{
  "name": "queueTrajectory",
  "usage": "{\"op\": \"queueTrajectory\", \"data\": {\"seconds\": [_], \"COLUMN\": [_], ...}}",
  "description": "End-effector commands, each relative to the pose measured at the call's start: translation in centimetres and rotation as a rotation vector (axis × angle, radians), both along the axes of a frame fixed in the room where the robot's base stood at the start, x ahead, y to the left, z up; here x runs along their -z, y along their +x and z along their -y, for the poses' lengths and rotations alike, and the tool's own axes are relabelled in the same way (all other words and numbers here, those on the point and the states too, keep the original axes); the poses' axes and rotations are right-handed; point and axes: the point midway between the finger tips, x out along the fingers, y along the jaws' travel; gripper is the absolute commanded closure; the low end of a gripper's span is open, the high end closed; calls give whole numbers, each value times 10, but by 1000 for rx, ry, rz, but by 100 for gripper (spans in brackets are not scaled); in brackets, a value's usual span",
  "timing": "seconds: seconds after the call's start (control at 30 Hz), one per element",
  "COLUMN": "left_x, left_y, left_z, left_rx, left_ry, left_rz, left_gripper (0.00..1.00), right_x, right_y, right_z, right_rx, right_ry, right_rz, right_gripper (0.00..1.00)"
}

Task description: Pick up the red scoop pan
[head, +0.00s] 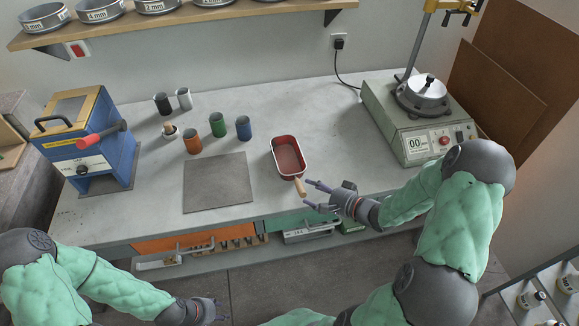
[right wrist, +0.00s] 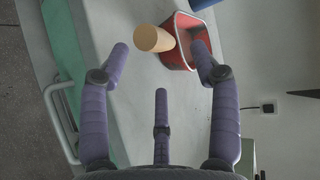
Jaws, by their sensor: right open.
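The red scoop pan (head: 288,157) sits on the concrete bench, right of the grey mat. Its light wooden handle (head: 299,187) points toward the front edge. My right gripper (head: 308,195) is open and empty, with its fingers close to the handle's end. In the right wrist view the handle (right wrist: 152,39) lies just beyond and between the open fingertips (right wrist: 160,60), and the pan's red body (right wrist: 180,45) is behind it, partly hidden by a finger. My left gripper (head: 222,310) is low at the front, away from the bench; its opening is too small to judge.
Several coloured cups (head: 218,125) and a grey mat (head: 217,183) are left of the pan. A blue machine with a red handle (head: 98,140) stands at the far left. A sieve shaker (head: 420,120) stands at the right. The bench behind the pan is clear.

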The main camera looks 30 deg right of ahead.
Motion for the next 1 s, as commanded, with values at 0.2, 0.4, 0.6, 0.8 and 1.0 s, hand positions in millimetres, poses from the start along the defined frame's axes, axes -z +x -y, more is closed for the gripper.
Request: {"op": "queueTrajectory", "data": {"seconds": [0.2, 0.4, 0.6, 0.8, 1.0], "left_x": [16, 28, 29, 28, 28], "left_y": [0, 0, 0, 0, 0], "left_z": [0, 0, 0, 0, 0], "left_rx": [0, 0, 0, 0, 0], "left_ry": [0, 0, 0, 0, 0], "left_rz": [1, 1, 1, 1, 1], "left_gripper": [60, 60, 60, 60, 60], "right_x": [10, 18, 18, 17, 17], "right_y": [15, 35, 41, 41, 41], "right_z": [-15, -26, -29, -29, -29], "right_rx": [-4, -2, 1, 1, 1], "right_ry": [-1, -1, 0, 0, 0], "right_rz": [3, 2, 0, 0, 0], "right_gripper": [37, 37, 37, 51, 100]}}
